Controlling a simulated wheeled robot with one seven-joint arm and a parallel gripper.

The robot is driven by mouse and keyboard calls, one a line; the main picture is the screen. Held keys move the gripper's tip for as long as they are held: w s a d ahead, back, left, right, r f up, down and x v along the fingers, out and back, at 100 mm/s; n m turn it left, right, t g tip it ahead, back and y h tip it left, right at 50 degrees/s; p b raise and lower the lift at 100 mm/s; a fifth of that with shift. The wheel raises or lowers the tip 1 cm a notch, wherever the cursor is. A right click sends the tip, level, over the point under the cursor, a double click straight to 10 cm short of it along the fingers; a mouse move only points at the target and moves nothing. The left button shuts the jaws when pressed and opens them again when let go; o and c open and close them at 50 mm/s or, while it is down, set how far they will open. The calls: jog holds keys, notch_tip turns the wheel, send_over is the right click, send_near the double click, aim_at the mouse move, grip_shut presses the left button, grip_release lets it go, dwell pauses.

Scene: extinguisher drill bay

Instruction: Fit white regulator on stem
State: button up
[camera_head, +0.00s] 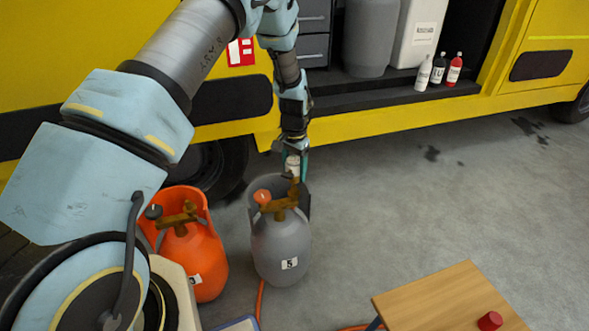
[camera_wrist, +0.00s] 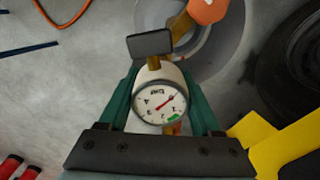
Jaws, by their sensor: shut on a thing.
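My gripper (camera_head: 293,155) is shut on the white regulator (camera_head: 292,166), just above and behind the valve of the grey cylinder (camera_head: 281,245). In the wrist view the regulator (camera_wrist: 158,74) sits between the two green fingers, its round dial with a red needle facing the camera. A dark rectangular piece (camera_wrist: 150,43) shows at its far end. The grey cylinder has a brass valve (camera_head: 280,206) and an orange knob (camera_head: 262,197), inside a grey collar. The brass valve shows in the wrist view (camera_wrist: 181,22). I cannot tell whether the regulator touches the stem.
An orange cylinder (camera_head: 194,262) with a brass valve stands left of the grey one. A wooden table (camera_head: 440,300) with a red cap (camera_head: 490,321) is at front right. The yellow truck (camera_head: 400,125) is behind, with bottles (camera_head: 438,68) on its ledge.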

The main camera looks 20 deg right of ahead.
aim_at(294, 186)
jog(key=shift+f, duration=0.55)
jog(key=shift+f+b, duration=0.4)
jog(key=shift+f, duration=0.15)
dwell(1.1)
jog(key=shift+f, duration=0.4)
jog(key=shift+f+b, duration=0.8)
jog(key=shift+f, duration=0.55)
dwell(0.9)
jog(key=o, duration=1.5)
